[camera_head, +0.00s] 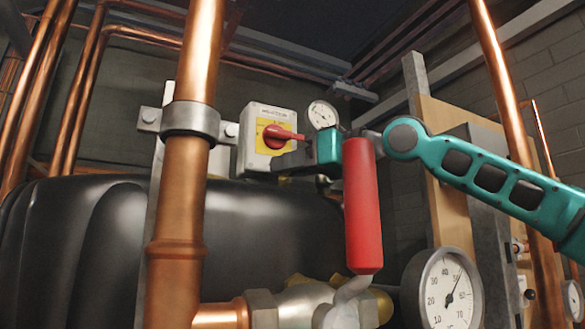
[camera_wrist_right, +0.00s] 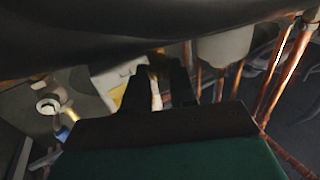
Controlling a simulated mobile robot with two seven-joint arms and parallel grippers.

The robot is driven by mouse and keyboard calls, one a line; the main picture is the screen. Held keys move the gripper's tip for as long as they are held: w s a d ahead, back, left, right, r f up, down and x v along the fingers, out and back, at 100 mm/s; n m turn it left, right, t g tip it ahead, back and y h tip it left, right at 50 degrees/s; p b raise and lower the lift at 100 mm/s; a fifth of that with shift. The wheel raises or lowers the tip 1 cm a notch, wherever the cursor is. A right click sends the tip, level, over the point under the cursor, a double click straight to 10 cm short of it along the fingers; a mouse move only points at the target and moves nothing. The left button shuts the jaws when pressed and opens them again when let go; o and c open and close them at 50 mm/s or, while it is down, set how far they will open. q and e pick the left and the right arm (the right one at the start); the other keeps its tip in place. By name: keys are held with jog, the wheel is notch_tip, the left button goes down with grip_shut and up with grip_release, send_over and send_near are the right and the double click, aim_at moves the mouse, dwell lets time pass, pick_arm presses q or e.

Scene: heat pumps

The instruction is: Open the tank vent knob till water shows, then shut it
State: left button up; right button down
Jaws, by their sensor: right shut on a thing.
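My right gripper (camera_head: 294,158) reaches in from the right, beside the red rotary switch, above the black tank (camera_head: 262,215). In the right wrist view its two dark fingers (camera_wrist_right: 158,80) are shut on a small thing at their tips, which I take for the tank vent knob. The knob is mostly hidden by the fingers and is dim, so its turn cannot be read. A pale and yellow strip shows between the fingers. No water is visible. My left gripper is not in view.
The red switch on its yellow and grey box (camera_head: 267,138) is close to my right gripper. A red valve handle (camera_head: 363,210), a thick copper pipe (camera_head: 180,190) and a large dial gauge (camera_head: 448,292) stand in front. A small gauge (camera_head: 321,114) is behind.

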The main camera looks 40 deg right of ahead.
jog(key=m+h, duration=0.1)
jog(key=h, duration=0.1)
jog(key=m+h+b, duration=0.1)
jog(key=h, duration=0.1)
jog(key=m+h+b, duration=0.1)
jog(key=m+h, duration=0.1)
jog(key=shift+a+f+h, duration=0.15)
jog(key=shift+a+h, duration=0.25)
jog(key=shift+a+m+h+b, duration=0.1)
jog(key=shift+m+h+b, duration=0.3)
jog(key=shift+m+h, duration=0.6)
jog(key=shift+w+m+g+h, duration=0.1)
jog(key=shift+m+g+h, duration=0.85)
jog(key=shift+h, duration=0.75)
jog(key=shift+m, duration=0.25)
jog(key=c, duration=0.9)
grip_release()
jog(key=shift+a, duration=0.1)
